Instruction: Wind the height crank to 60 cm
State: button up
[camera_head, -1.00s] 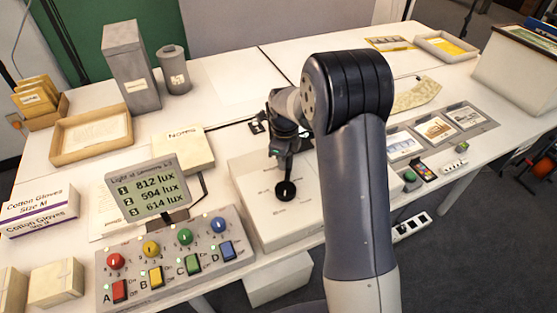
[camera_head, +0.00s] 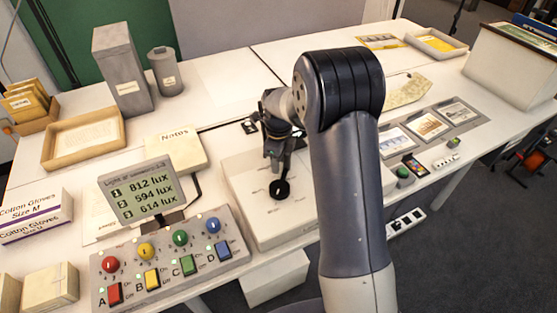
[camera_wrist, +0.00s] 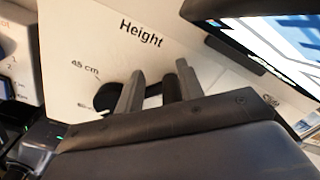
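The height crank is black and sits on a pale box panel (camera_head: 255,225), with its round black part (camera_head: 280,189) on the top face. In the wrist view the panel reads "Height", with a "45 cm" mark beside the crank's black disc (camera_wrist: 105,97). A black upright handle (camera_wrist: 170,88) stands between the two grey fingers of my gripper (camera_wrist: 158,80). The right finger is close to the handle; a gap shows on the left, so the gripper looks open around it. Another mark at the right is partly hidden. In the head view my gripper (camera_head: 278,158) is just above the crank.
A lux display (camera_head: 143,190) and a panel of coloured knobs and switches (camera_head: 165,262) stand to the left. A notes pad (camera_head: 175,152) lies behind them. Picture cards (camera_head: 428,126) and small devices lie right of my arm. A screen (camera_wrist: 270,45) is close in the wrist view.

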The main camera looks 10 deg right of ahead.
jog(key=shift+o, duration=0.4)
jog(key=shift+w, duration=0.1)
jog(key=shift+r, duration=0.1)
jog(key=shift+r, duration=0.35)
notch_tip(320, 180, up, 10)
jog(key=shift+f, duration=0.1)
dwell(0.3)
notch_tip(320, 180, down, 11)
jog(key=shift+r, duration=0.1)
jog(key=shift+a, duration=0.1)
dwell(0.3)
jog(key=shift+r, duration=0.1)
